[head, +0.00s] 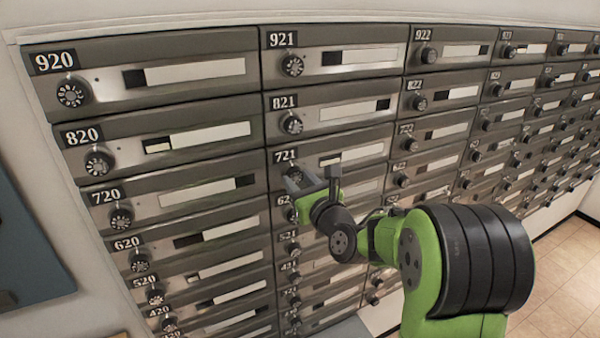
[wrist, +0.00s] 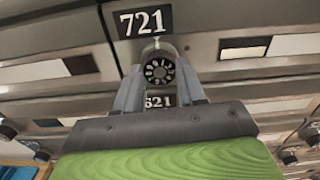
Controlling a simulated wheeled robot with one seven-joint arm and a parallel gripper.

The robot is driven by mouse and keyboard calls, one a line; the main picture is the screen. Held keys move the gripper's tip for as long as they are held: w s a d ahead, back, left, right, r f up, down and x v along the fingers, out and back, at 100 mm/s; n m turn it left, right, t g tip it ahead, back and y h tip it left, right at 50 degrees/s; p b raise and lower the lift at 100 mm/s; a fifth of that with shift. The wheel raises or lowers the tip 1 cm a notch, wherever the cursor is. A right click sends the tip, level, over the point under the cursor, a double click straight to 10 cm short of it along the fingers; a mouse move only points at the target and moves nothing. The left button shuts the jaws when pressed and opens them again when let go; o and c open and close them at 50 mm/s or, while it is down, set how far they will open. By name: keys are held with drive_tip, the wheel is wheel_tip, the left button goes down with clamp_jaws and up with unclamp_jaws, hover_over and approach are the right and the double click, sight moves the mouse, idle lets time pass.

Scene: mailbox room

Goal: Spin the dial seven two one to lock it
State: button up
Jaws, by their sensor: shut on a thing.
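The black numbered dial (wrist: 159,71) of box 721 sits just under its black "721" plate (wrist: 145,21) in the wrist view. My gripper (wrist: 158,62) has one grey finger on each side of this dial and is shut on it. In the head view, the 721 plate (head: 286,155) shows in the second column. My gripper (head: 312,183) reaches the box from the right, and the dial there is partly hidden behind the fingers.
Boxes with similar dials fill the wall, including the 821 dial (head: 291,124) above and the 720 dial (head: 121,218) to the left. The 621 plate (wrist: 158,101) shows between my fingers, below the dial. Open tiled floor (head: 560,270) lies at the right.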

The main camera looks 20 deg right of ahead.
drive_tip(key=shift+m+p, duration=0.85)
drive_tip(key=shift+m, duration=0.15)
drive_tip(key=shift+f, duration=0.1)
drive_tip(key=o, duration=1.1)
drive_tip(key=shift+c, duration=0.2)
drive_tip(key=s+d+b, duration=0.3)
drive_tip(key=s+b, duration=0.5)
drive_tip(key=s, duration=0.7)
drive_tip(key=shift+s, duration=0.2)
